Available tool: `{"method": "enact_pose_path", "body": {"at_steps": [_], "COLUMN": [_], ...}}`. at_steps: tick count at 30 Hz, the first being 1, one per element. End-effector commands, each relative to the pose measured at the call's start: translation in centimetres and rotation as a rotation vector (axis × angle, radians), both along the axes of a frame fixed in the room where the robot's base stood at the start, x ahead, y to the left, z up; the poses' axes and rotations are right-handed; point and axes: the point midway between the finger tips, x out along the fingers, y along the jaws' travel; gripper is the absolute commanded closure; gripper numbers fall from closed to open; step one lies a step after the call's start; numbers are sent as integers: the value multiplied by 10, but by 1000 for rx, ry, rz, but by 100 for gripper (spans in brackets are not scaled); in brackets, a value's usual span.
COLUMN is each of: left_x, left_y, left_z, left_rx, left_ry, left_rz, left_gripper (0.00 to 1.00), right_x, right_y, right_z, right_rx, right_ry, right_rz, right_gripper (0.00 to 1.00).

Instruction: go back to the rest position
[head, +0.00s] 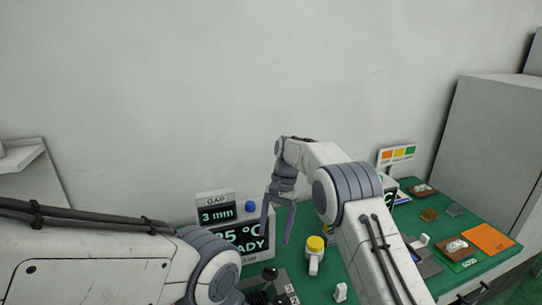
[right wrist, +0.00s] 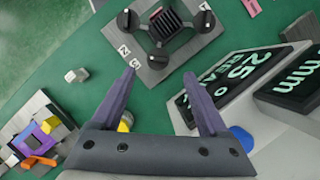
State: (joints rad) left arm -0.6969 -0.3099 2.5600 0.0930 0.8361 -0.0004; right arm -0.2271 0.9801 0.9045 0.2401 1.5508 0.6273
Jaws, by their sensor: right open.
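My right gripper (head: 277,238) is open and empty, pointing down in front of the display panels in the head view. Its two purple fingers stand well apart in the right wrist view (right wrist: 159,78), with nothing between them. The grey lever fixture (right wrist: 157,62) with black knobs and a dark finned block lies beyond the fingertips there. In the head view only part of it shows, with a black ball knob (head: 269,272), behind my left arm. My left arm comes in from the left, and its gripper is not seen.
A gap display (head: 215,213) reads 3 mm, above a larger READY display (head: 243,240). A blue knob (head: 250,206) is beside them. A yellow-capped white object (head: 315,258) stands on the green table (head: 325,283). Cards and small blocks lie at the right, near a grey cabinet (head: 490,135).

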Motion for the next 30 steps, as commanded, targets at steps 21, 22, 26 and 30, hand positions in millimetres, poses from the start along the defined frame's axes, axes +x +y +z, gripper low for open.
{"method": "enact_pose_path", "body": {"at_steps": [21, 22, 26, 30], "left_x": [0, 0, 0, 0], "left_y": [0, 0, 0, 0], "left_z": [0, 0, 0, 0], "left_rx": [0, 0, 0, 0], "left_ry": [0, 0, 0, 0], "left_rz": [0, 0, 0, 0], "left_gripper": [50, 50, 50, 50], "right_x": [-291, -302, -335, -350], "right_y": [1, -4, -22, -30], "right_z": [81, 78, 65, 58], "right_rx": [85, 88, 100, 105], "right_ry": [-376, -387, -426, -444], "right_rz": [857, 887, 991, 1042], "right_gripper": [22, 22, 22, 22]}}
